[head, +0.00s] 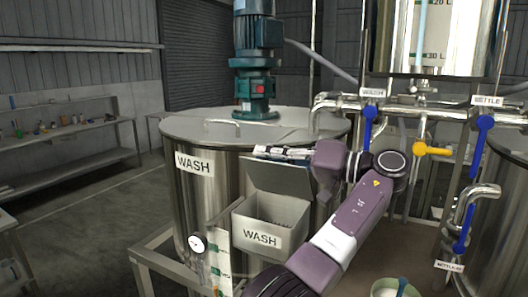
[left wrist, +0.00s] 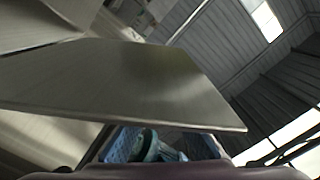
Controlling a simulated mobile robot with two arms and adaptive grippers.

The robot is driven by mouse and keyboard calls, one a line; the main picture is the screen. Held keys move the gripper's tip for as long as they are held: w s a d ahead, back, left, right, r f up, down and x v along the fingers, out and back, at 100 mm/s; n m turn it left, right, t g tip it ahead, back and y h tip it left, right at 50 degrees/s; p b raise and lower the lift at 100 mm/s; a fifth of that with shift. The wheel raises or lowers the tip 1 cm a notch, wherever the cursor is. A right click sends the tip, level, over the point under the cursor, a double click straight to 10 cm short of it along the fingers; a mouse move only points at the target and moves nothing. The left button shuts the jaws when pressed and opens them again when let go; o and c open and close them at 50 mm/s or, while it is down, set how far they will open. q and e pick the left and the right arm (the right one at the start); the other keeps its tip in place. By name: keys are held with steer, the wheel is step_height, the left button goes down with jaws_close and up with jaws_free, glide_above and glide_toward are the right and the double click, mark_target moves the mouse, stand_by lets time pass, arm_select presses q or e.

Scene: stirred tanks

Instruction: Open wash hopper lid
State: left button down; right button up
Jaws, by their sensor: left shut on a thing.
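The wash hopper (head: 262,240) is a grey metal box labelled WASH on the front of the wash tank (head: 182,140). Its lid (head: 277,179) is raised and tilted up, and the open mouth shows below it. My left gripper (head: 262,152) is at the lid's upper edge, shut on the lid. In the left wrist view the lid (left wrist: 125,85) is a broad grey plate across the picture, with part of the gripper (left wrist: 150,145) below its edge. The exact contact of the fingers is hard to see. My right gripper is not in view.
A green motor (head: 257,60) stands on the tank top. Pipes with blue handles (head: 368,125) and a yellow handle (head: 432,149) are at the right. A pressure gauge (head: 197,244) is left of the hopper. A green-rimmed bucket (head: 395,288) is at the bottom. Open floor lies left.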

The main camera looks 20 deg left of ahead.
arm_select(q)
steer(key=shift+w+r+m+p, duration=0.25)
steer(key=shift+w+m+p, duration=0.45)
steer(key=shift+m, duration=0.1)
steer(key=c, duration=2.2)
jaws_free()
steer(key=shift+w+a+f, duration=0.1)
steer(key=shift+c, duration=0.2)
steer(key=shift+o, duration=0.7)
steer(key=shift+a+f, duration=0.1)
steer(key=shift+a, duration=0.05)
steer(key=shift+r, duration=0.35)
step_height(320, 180, up, 9)
steer(key=shift+r, duration=0.15)
